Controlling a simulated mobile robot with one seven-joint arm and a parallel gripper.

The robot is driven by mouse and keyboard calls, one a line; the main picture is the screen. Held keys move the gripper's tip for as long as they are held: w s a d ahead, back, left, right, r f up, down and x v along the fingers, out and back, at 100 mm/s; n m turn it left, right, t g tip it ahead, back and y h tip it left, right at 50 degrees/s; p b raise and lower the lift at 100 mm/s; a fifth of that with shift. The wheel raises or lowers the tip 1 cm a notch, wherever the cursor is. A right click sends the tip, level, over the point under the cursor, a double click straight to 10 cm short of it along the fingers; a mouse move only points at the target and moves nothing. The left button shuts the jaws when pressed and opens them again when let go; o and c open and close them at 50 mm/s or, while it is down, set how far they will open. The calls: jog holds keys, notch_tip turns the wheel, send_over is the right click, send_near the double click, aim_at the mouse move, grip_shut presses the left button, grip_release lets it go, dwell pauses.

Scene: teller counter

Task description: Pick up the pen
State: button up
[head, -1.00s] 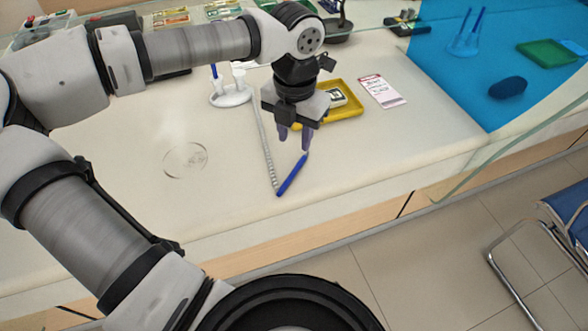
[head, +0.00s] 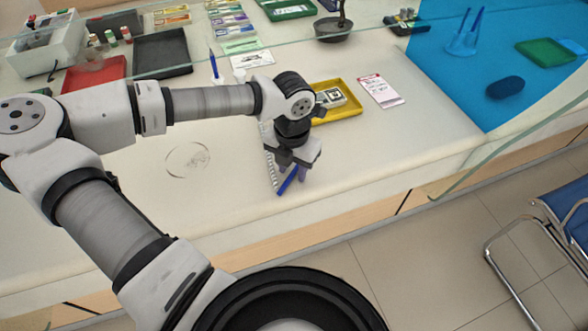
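The blue pen (head: 287,182) lies on the cream counter near its front edge, partly hidden under my gripper. My gripper (head: 288,180) points down right over the pen, its fingers low at the counter. The fingers stand apart, with the pen showing between them. I cannot tell whether either finger touches it. A pale coiled cord (head: 268,150) runs along the counter to the pen's near end, beside the left finger.
A yellow tray (head: 347,112) with a small item and a printed card (head: 380,91) lie behind and right. A glass screen (head: 470,165) stands at the right. A red tray (head: 95,74) and a black tray (head: 163,53) lie back left. The counter's left front is clear.

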jog(key=shift+c, duration=0.4)
grip_shut()
